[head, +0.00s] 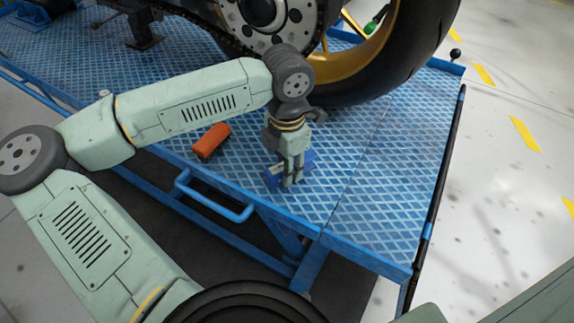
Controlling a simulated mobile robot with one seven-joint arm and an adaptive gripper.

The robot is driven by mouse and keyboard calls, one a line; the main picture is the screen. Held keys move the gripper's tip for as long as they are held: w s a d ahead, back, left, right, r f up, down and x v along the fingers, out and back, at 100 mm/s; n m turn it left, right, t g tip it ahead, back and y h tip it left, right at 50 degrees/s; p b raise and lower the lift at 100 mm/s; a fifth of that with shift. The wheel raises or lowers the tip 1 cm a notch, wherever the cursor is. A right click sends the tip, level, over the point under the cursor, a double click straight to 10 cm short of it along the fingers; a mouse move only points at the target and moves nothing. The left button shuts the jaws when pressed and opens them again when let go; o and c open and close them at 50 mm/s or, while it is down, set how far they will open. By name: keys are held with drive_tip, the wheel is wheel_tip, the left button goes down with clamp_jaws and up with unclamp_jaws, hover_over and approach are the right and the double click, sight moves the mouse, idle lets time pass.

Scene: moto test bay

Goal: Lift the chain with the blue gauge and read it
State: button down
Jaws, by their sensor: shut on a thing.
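The blue gauge (273,181) is low over the blue patterned platform, close to its front edge. My gripper (292,182) points down and is shut on the gauge; blue parts of it show on both sides of the fingers. I cannot tell whether the gauge touches the platform. The chain (233,47) runs round the large rear sprocket (257,40) of the motorcycle, behind and above my gripper. My arm hides part of the chain's lower run. The gauge is apart from the chain, and no reading shows.
An orange block-like object (211,141) lies on the platform (385,185) left of my gripper. The rear tyre (400,65) with its gold rim stands behind. A blue rail handle (215,207) sticks out in front. The platform's right part is clear.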

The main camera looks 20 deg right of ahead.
drive_tip(key=shift+f+b, duration=0.5)
drive_tip(key=shift+b, duration=0.1)
drive_tip(key=c, duration=1.2)
unclamp_jaws()
